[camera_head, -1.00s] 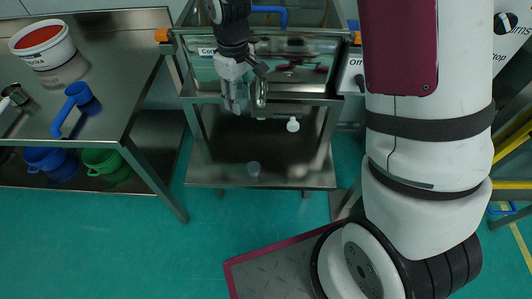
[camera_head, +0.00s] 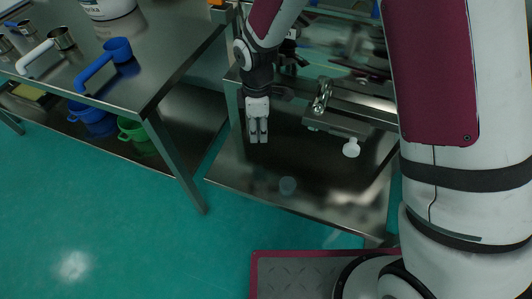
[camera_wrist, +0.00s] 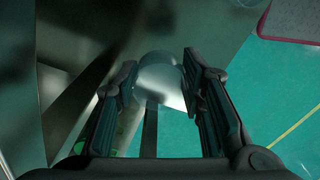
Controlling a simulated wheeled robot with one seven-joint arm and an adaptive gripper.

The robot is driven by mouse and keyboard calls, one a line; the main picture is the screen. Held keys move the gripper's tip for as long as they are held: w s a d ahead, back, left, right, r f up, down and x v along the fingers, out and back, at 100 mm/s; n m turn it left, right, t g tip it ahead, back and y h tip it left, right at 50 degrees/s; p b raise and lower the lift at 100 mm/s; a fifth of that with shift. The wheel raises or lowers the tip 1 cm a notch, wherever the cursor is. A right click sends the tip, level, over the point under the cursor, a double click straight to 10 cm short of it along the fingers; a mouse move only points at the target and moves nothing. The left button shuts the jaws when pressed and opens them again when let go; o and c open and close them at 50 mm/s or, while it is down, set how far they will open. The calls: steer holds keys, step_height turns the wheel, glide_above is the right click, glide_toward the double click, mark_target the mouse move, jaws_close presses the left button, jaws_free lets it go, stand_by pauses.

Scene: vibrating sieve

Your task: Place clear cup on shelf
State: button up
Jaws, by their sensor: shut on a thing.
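My gripper (camera_head: 258,138) hangs fingers-down in the head view, over the left part of the low steel shelf (camera_head: 340,215) under the sieve. In the wrist view its two fingers (camera_wrist: 160,95) are closed around a pale, see-through cup (camera_wrist: 160,76). The held cup can hardly be made out in the head view. My gripper's height above the shelf is hard to judge.
A steel table (camera_head: 165,70) stands at left, with a blue scoop (camera_head: 105,65), metal cups and a white bucket (camera_head: 108,8). Blue (camera_head: 88,118) and green mugs (camera_head: 135,135) are below it. A white knob (camera_head: 351,148) sticks out above the shelf. The shelf's front is mostly bare.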

mark_target(259, 156)
step_height(259, 156, down, 11)
steer(key=shift+r+b, duration=0.1)
steer(key=shift+b, duration=0.85)
steer(key=shift+f, duration=0.2)
steer(key=o, duration=1.1)
step_height(259, 156, up, 12)
steer(key=shift+r+p, duration=0.2)
steer(key=shift+p, duration=1.05)
